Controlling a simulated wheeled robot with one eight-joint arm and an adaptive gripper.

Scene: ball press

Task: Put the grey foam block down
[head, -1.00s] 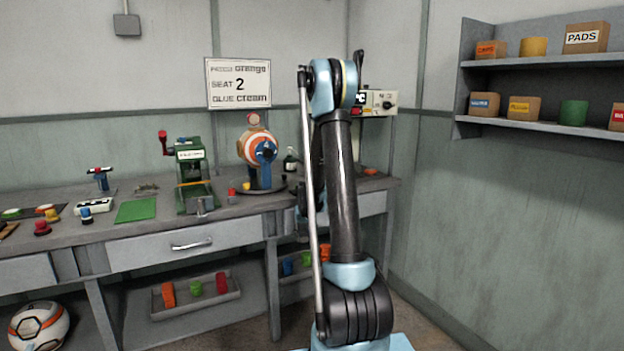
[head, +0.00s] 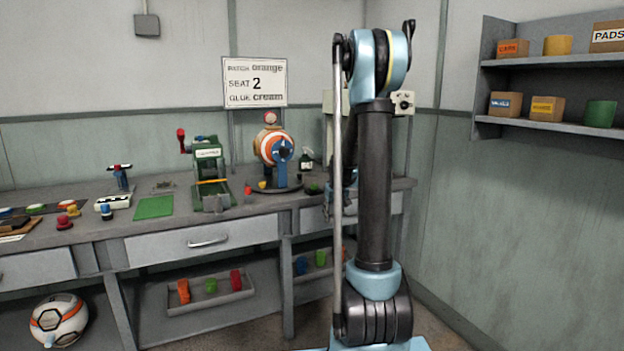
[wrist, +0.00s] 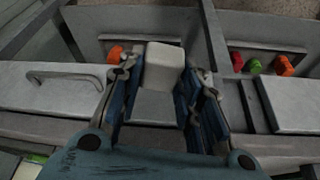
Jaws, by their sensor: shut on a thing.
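The grey foam block (wrist: 164,68) is pale and boxy, and it sits between the fingers of my gripper (wrist: 162,88) in the wrist view. My gripper is shut on it, with a blue finger at each side. The block is held over the front of the workbench, with drawer fronts and the lower shelf behind it in that view. I cannot tell its height above the bench. In the head view my arm hides the block and most of the gripper.
The workbench (head: 150,238) carries a green press (head: 209,170), a striped ball on a stand (head: 275,148), a green mat (head: 153,207) and small coloured pieces. A sign (head: 255,82) stands behind. A tray (head: 210,296) lies below. A wall shelf (head: 540,125) is at right.

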